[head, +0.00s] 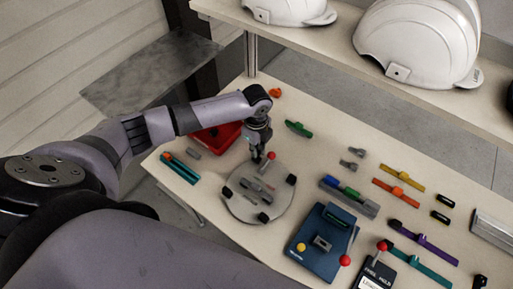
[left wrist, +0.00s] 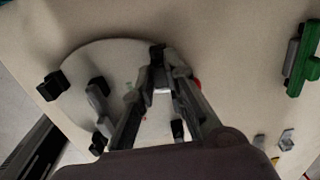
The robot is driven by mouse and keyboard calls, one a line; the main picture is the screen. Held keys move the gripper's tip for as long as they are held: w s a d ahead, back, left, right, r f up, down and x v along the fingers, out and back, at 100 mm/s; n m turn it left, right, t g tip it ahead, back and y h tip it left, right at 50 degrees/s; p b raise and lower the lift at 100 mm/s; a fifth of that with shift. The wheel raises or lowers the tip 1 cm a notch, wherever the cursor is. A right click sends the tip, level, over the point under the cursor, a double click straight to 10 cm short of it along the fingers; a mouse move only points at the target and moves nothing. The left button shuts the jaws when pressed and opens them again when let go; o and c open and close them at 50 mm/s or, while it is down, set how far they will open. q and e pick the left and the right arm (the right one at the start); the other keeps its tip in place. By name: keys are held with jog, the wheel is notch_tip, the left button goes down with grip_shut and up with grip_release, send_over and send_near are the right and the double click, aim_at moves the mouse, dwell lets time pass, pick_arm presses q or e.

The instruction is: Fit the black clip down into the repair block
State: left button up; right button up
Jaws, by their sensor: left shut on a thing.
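My left gripper (head: 259,155) is above the back of a round grey plate on the table, with its fingers pointing down. It is shut on a small dark piece, which looks like the black clip (left wrist: 157,52), at the fingertips in the left wrist view. The fingers hide much of it. A grey block, which looks like the repair block (head: 265,184), sits near the middle of the round plate (head: 240,205). In the left wrist view this block (left wrist: 98,102) is left of the fingers, apart from them. My right gripper is not in view.
The plate carries several black pads and a red-knobbed lever (head: 271,156) close beside the left gripper. A blue fixture (head: 322,243) stands in front right. Coloured strips lie to the right. A shelf with white helmets (head: 415,42) overhangs the back.

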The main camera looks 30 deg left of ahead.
pick_arm(q)
jog(key=shift+f+b, duration=0.6)
jog(key=shift+f, duration=0.5)
jog(key=o, duration=0.8)
jog(key=shift+r, duration=0.15)
notch_tip(320, 180, up, 12)
jog(key=shift+f, duration=0.15)
